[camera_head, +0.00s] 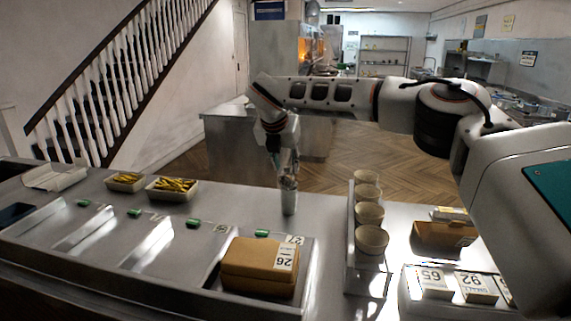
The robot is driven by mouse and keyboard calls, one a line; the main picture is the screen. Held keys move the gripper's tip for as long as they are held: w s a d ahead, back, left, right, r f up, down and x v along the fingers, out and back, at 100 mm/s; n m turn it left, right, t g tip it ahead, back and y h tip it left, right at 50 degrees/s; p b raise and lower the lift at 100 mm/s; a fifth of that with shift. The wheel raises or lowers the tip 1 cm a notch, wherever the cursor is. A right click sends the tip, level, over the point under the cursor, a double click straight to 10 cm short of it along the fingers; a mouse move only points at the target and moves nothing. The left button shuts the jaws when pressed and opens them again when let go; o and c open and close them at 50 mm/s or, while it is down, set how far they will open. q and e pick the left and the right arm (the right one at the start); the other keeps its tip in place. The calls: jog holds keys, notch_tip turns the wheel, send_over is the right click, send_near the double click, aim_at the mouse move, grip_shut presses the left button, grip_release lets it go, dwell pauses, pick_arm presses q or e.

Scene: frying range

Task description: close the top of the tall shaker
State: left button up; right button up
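The tall shaker (289,203) is a slim grey metal cylinder standing upright on the steel counter, a little right of the middle. My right arm reaches in from the right and bends down over it. My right gripper (288,177) points downward at the top of the shaker, its fingers at or very near the rim. The fingers overlap the shaker's top, so I cannot tell whether they touch it, whether they are open or shut, or how the lid stands. My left gripper is not in view.
A rack of several paper cups (370,240) stands right of the shaker. A brown box (258,268) lies in front. Trays of fries (172,188) sit to the left. Numbered cartons (436,283) and another brown box (440,240) are at the right.

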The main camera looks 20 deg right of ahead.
jog(key=v, duration=1.2)
jog(key=c, duration=0.3)
